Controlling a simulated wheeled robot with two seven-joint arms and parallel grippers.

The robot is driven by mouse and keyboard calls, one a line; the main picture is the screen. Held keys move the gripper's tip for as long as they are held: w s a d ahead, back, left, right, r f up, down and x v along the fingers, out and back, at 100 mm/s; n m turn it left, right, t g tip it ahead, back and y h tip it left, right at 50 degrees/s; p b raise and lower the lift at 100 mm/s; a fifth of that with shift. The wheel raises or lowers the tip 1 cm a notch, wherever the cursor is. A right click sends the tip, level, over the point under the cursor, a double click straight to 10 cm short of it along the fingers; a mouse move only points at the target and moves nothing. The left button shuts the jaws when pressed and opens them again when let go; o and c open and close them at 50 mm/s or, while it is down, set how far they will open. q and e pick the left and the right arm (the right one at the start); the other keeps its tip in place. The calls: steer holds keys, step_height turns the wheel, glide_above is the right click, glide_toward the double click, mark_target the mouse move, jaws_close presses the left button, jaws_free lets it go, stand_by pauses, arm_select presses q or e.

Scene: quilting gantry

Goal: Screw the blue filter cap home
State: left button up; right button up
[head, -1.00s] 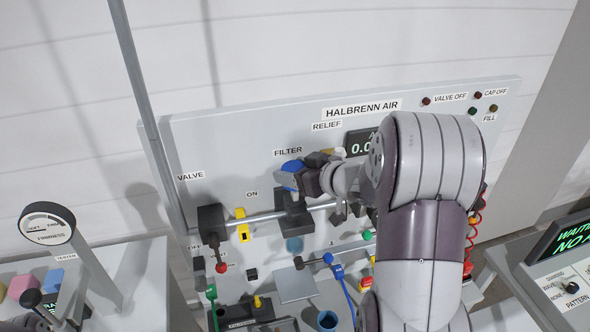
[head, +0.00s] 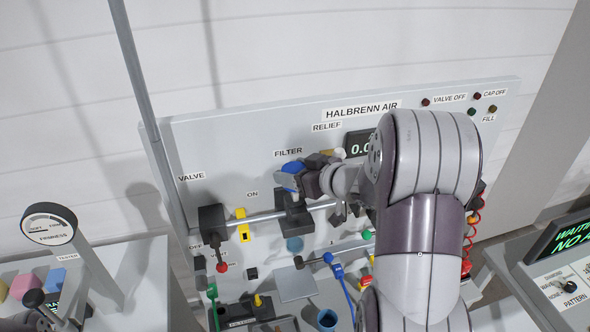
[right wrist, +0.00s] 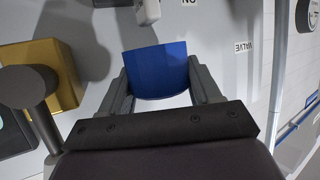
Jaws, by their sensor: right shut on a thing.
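The blue filter cap (head: 290,168) sits on top of the black filter housing (head: 293,216), below the FILTER label on the panel. My right gripper (head: 301,178) reaches in from the right and is shut on the cap. In the right wrist view the blue cap (right wrist: 158,70) lies between the two fingers of the right gripper (right wrist: 160,88), with a finger against each side. The cap's lower edge and its thread are hidden, so I cannot tell how tightly it is seated. My left gripper is not in view.
A metal pipe (head: 258,217) runs from the valve block (head: 212,222) to the filter housing. A firmness tester (head: 48,226) stands at left. My right arm hides much of the panel's right half.

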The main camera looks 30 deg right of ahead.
steer(key=shift+f+b, duration=1.7)
steer(key=shift+f, duration=0.7)
steer(key=o, duration=1.1)
steer(key=shift+s+d+r, duration=0.1)
steer(key=shift+s, duration=0.1)
steer(key=b+v, duration=0.2)
steer(key=v, duration=1)
steer(key=shift+s+r, duration=0.1)
